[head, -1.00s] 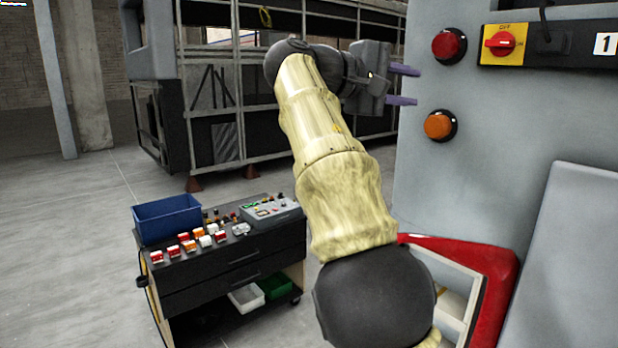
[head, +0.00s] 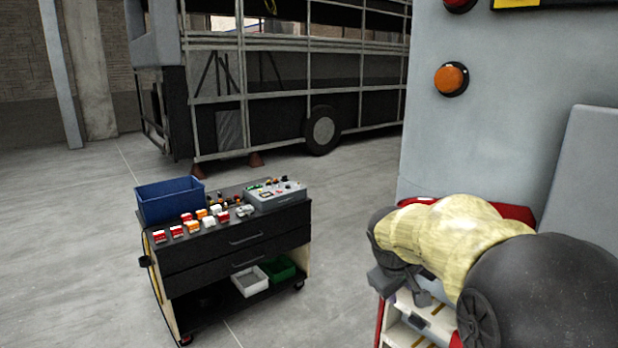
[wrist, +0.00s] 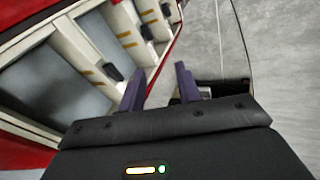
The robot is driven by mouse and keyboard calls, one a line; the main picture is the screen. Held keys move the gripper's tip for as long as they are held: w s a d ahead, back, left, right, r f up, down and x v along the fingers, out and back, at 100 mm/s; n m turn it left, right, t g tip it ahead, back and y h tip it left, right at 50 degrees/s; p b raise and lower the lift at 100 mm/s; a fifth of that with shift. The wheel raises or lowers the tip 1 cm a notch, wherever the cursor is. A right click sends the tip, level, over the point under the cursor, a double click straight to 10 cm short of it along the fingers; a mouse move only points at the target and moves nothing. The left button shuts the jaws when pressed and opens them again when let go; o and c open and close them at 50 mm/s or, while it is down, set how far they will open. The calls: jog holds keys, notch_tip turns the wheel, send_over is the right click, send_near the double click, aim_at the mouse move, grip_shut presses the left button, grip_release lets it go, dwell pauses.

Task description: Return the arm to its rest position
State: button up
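My arm, in a pale yellow cover (head: 455,225), is folded low at the right of the head view. My gripper (wrist: 158,82) shows two purple fingers in the wrist view, apart with nothing held between them. In the head view the dark wrist end (head: 398,275) points down beside the grey panel, and the fingers are hard to make out there. Below the gripper, the wrist view shows a white compartmented frame (wrist: 100,58) with red edging. I cannot tell whether any part of the arm touches it.
A black drawer cart (head: 238,255) stands to the left, carrying a blue bin (head: 170,200), a control box (head: 275,194) and several small switches. A grey panel (head: 510,90) with an orange button (head: 451,78) rises at the right. A bus frame stands behind. Grey floor lies open at left.

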jog(key=s+a+f+m+g+y+b, duration=0.1)
jog(key=s+f+m, duration=0.2)
jog(key=s+f, duration=0.6)
jog(key=s+a+f+m+y+b, duration=0.2)
jog(key=s+f, duration=0.6)
jog(key=shift+s+a+f+m+g, duration=0.2)
jog(key=shift+s+f+m+g, duration=0.15)
jog(key=shift+m+g, duration=0.05)
dwell(1.1)
